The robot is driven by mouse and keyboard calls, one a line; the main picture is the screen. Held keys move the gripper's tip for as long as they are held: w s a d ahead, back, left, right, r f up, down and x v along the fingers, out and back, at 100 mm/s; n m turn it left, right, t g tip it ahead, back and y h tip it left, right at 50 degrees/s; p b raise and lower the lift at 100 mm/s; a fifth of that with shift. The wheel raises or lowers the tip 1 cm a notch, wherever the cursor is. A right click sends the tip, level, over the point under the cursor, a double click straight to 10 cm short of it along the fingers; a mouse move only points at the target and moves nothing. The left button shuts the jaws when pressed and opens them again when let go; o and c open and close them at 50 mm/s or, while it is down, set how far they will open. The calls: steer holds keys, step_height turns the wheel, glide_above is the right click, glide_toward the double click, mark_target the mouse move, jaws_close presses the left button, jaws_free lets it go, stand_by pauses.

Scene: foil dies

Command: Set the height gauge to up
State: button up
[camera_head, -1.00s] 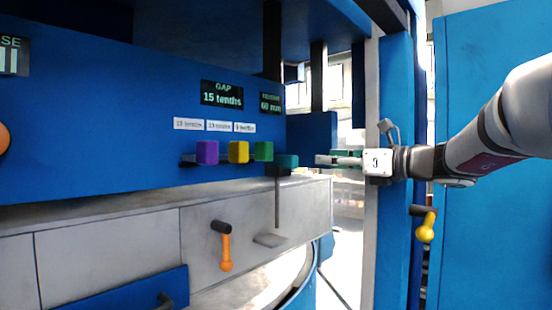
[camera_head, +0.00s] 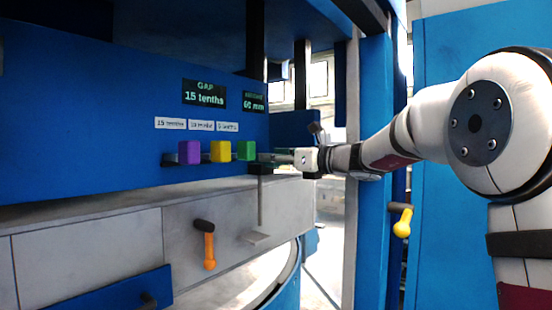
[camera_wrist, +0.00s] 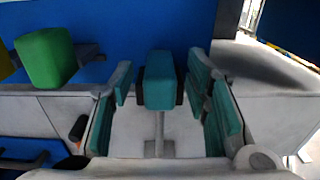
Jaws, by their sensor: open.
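My gripper (camera_head: 277,157) reaches in from the right at the block's height. In the wrist view its open teal-padded fingers (camera_wrist: 160,74) stand one on each side of the block, with gaps visible. A small display (camera_head: 254,102) above reads 60 mm.
Purple (camera_head: 189,152), yellow (camera_head: 221,151) and green (camera_head: 246,150) blocks sit in a row just left of the gauge. An orange-handled lever (camera_head: 209,250) hangs on the grey front below. A yellow-handled lever (camera_head: 402,222) is on the blue column at right.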

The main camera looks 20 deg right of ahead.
jaws_close()
steer(key=shift+r, duration=0.1)
step_height(320, 180, up, 6)
steer(key=p, duration=0.3)
steer(key=shift+s+f+p, duration=0.1)
steer(key=shift+f+p, duration=0.1)
steer(key=shift+p, duration=0.2)
steer(key=shift+r, duration=0.5)
steer(key=shift+c, duration=0.9)
jaws_free()
steer(key=shift+o, duration=0.9)
